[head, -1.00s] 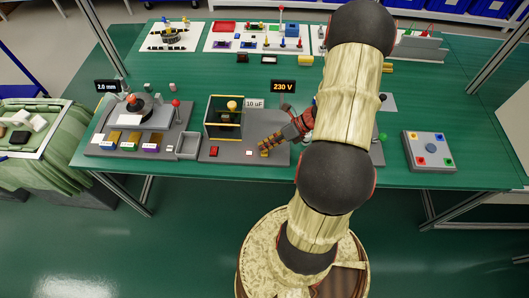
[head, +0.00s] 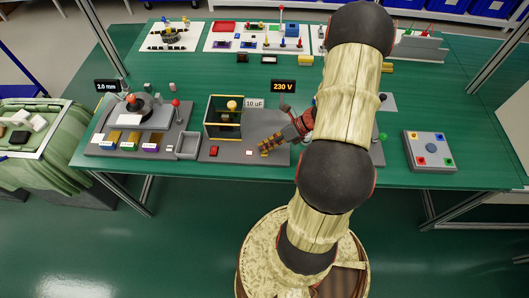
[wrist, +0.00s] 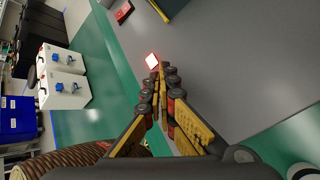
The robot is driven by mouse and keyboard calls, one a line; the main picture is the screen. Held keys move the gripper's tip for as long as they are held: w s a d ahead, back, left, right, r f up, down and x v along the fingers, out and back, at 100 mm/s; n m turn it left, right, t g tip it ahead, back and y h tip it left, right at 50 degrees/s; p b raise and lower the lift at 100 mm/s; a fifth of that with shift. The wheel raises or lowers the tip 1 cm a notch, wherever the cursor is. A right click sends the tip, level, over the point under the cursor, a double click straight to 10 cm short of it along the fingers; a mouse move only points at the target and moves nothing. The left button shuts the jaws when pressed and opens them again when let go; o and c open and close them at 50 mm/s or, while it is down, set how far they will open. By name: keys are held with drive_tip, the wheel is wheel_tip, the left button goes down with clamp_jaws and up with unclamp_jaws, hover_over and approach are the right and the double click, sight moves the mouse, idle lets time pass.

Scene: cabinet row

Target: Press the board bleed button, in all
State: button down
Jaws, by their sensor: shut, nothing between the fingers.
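The grey board (head: 226,152) lies on the green table and carries a capacitor box (head: 222,118) labelled 10 uF. A small square white button with a glowing red edge (head: 249,152) sits near the board's front edge. It also shows in the wrist view (wrist: 152,60), just beyond my fingertips. I cannot read any label on it. My gripper (head: 264,152) is shut and empty, low over the board beside the button. In the wrist view, the closed fingertips (wrist: 160,66) are very close to the button; I cannot tell whether they touch it.
A red switch (head: 213,151) sits left of the button. A 230 V display (head: 283,87) stands behind the board. A station with a red-knobbed lever (head: 176,104) is at left, and a grey box with coloured buttons (head: 430,150) at right. My arm hides part of the table.

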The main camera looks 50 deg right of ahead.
drive_tip(key=shift+f, duration=0.15)
idle(0.4)
drive_tip(key=shift+r+p, duration=0.9)
drive_tip(key=shift+p, duration=0.05)
wheel_tip(320, 180, up, 5)
drive_tip(key=p, duration=0.5)
drive_tip(key=shift+r, duration=0.1)
idle(0.6)
